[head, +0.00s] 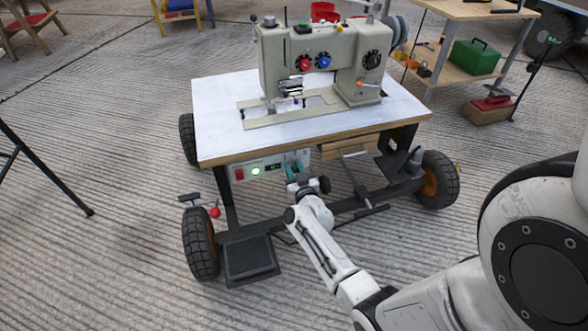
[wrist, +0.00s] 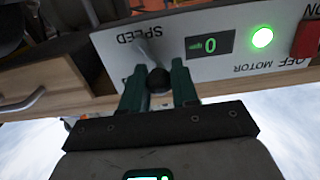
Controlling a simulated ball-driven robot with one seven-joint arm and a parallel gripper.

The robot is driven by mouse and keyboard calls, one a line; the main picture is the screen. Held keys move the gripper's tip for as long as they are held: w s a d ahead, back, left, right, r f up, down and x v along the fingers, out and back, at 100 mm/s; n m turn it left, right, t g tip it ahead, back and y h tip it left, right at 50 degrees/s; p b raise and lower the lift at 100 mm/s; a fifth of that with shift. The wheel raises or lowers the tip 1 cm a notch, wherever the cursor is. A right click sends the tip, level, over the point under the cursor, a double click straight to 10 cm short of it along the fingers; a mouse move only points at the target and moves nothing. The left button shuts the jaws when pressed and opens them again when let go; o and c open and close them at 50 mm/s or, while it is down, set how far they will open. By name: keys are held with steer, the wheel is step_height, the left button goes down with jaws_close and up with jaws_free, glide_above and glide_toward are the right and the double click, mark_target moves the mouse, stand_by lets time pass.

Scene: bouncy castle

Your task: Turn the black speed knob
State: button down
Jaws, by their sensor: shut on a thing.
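The black speed knob (wrist: 158,80) shows in the wrist view as a dark round shape between the two dark green fingers of my gripper (wrist: 158,72). My gripper is shut on it. The knob sits on a pale control panel (wrist: 220,25), which appears upside down in this view, with the word SPEED near the knob. A small display beside it reads 0. In the head view my gripper (head: 297,163) is at the right part of the panel (head: 252,180), under the tabletop's front edge. The knob is hidden there by my gripper.
The panel has a lit green lamp (wrist: 262,37) and a red switch (wrist: 306,38). Above is a white tabletop (head: 215,120) with a large sewing machine (head: 320,55). A wooden drawer (head: 350,147) is right of my gripper. The cart's black wheels (head: 200,243) and a pedal (head: 250,258) are below.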

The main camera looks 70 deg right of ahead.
steer(key=shift+s+m, duration=0.1)
steer(key=shift+m, duration=0.2)
steer(key=shift+s+d+r+m+b, duration=0.1)
steer(key=shift+s+d+m+b, duration=0.15)
steer(key=shift+m, duration=0.6)
steer(key=shift+s+d+m+b, duration=0.1)
steer(key=shift+m+b, duration=0.25)
steer(key=shift+m, duration=0.55)
steer(key=shift+s+d+r+m+b, duration=0.1)
steer(key=shift+s+d+m+b, duration=0.15)
steer(key=shift+m, duration=0.6)
steer(key=c, duration=0.9)
jaws_free()
steer(key=shift+a, duration=0.15)
steer(key=p+v, duration=0.3)
steer(key=v, duration=0.7)
steer(key=shift+s+a+p, duration=0.15)
steer(key=shift+s+p, duration=0.15)
